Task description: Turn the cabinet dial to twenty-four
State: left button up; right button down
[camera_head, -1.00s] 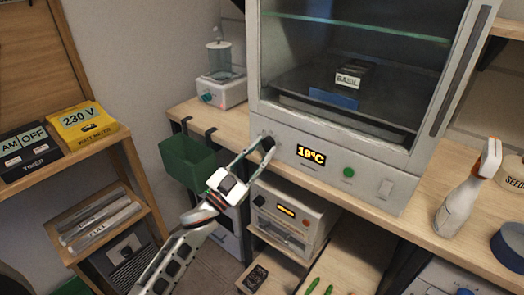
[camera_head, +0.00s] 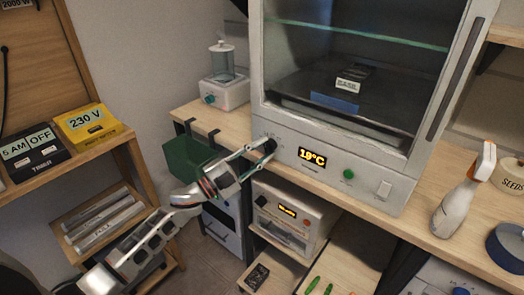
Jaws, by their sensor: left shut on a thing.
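The grey cabinet (camera_head: 395,165) stands on the wooden bench with its glass front closed. Its display (camera_head: 312,157) reads 19°C in yellow digits. The dark cabinet dial (camera_head: 270,145) is at the left end of the front panel, mostly covered by my fingertips. My left gripper (camera_head: 264,147) reaches in from the left and is shut on the dial. A green button (camera_head: 348,174) and a pale switch (camera_head: 384,189) are further right on the panel. My right gripper does not show.
A green bin (camera_head: 185,160) hangs at the bench edge behind my left gripper.

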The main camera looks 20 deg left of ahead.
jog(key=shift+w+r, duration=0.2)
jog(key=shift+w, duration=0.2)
pick_arm(q)
jog(key=o, duration=1.1)
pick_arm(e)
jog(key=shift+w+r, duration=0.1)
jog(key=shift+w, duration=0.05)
pick_arm(q)
jog(key=v, duration=1.2)
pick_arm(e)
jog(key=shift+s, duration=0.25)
